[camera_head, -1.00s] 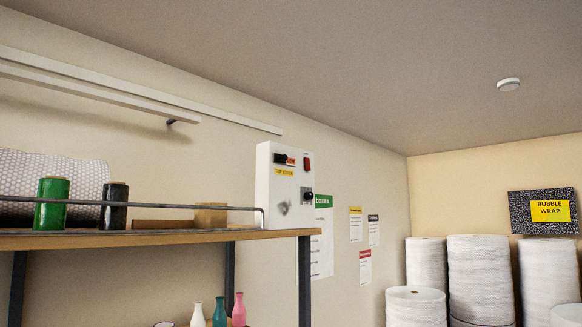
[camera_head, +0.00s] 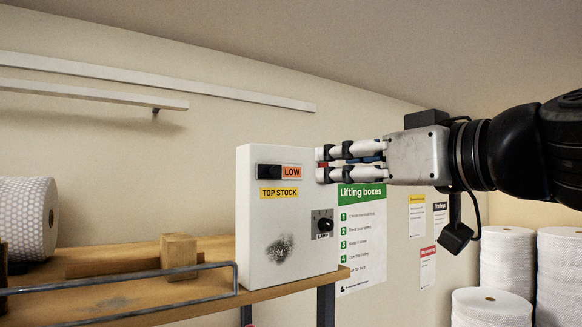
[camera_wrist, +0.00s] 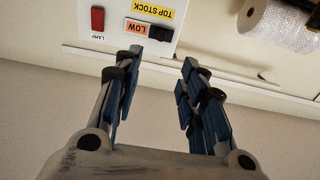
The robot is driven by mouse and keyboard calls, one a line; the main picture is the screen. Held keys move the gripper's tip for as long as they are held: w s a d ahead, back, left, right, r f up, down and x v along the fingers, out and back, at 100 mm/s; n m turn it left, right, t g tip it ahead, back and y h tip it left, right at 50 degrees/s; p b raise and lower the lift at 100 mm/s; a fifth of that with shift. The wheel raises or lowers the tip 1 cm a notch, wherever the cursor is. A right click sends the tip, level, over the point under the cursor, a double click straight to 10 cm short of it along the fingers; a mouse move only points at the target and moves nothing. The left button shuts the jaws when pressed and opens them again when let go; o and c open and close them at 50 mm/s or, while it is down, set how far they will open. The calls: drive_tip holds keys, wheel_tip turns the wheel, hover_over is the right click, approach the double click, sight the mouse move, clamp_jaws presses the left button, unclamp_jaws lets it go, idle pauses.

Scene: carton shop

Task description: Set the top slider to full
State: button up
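A white control box (camera_head: 255,235) stands at the right end of the shelf. Its top slider has a black knob (camera_head: 270,171) at the left and an orange LOW label (camera_head: 292,172) to the right. A yellow TOP STOCK label (camera_head: 279,194) is below. In the wrist view the box is upside down, with the black knob (camera_wrist: 160,33) beside the LOW label (camera_wrist: 137,28). My gripper (camera_head: 321,164) points left at the box's upper right in the head view. In the wrist view my gripper (camera_wrist: 160,60) is open and empty, with the slider beyond the gap between its fingers.
A wooden block (camera_head: 179,255), a metal rail (camera_head: 170,273) and a bubble wrap roll (camera_head: 25,215) are on the shelf. Posters hang on the wall behind.

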sight(277, 170)
drive_tip(key=p+x, duration=0.5)
drive_tip(key=x, duration=1.2)
drive_tip(key=shift+a, duration=0.25)
clamp_jaws()
